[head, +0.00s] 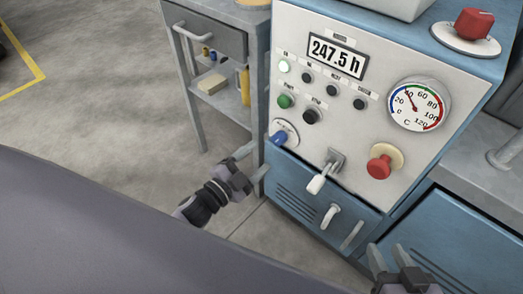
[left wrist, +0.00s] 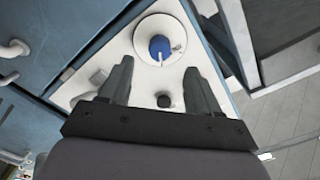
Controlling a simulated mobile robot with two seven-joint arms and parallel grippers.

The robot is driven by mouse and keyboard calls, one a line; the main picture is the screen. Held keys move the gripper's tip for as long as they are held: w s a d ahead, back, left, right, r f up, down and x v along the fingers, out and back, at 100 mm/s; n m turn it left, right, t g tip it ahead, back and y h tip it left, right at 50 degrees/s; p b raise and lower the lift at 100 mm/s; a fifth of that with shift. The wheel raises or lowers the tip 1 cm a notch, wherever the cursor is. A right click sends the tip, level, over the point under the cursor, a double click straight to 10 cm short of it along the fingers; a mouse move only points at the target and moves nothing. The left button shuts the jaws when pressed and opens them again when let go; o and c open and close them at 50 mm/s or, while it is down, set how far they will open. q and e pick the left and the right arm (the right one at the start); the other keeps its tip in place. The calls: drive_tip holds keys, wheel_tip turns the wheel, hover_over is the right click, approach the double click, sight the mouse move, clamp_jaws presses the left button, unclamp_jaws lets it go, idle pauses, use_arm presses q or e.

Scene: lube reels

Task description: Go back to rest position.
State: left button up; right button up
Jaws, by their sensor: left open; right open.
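My left gripper (head: 250,163) is open and empty in the head view, just left of the blue machine cabinet's lower front. In the left wrist view its two fingers (left wrist: 158,85) are spread, and a blue knob (left wrist: 160,47) on a round white plate shows beyond them. The same blue knob (head: 279,138) shows in the head view, close to the gripper and apart from it. My right gripper (head: 392,265) is at the bottom right of the head view, in front of the cabinet. It is open, and I see nothing in it.
The control panel (head: 330,145) carries a display reading 247.5 h, buttons, a gauge (head: 417,105), a red knob (head: 380,167) and a grey-white lever (head: 318,184). A grey cart (head: 206,42) stands left of the cabinet. Floor at left is clear.

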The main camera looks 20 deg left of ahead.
use_arm(q)
drive_tip(key=shift+s+a, duration=0.1)
drive_tip(key=shift+s, duration=0.05)
use_arm(e)
drive_tip(key=shift+f, duration=0.2)
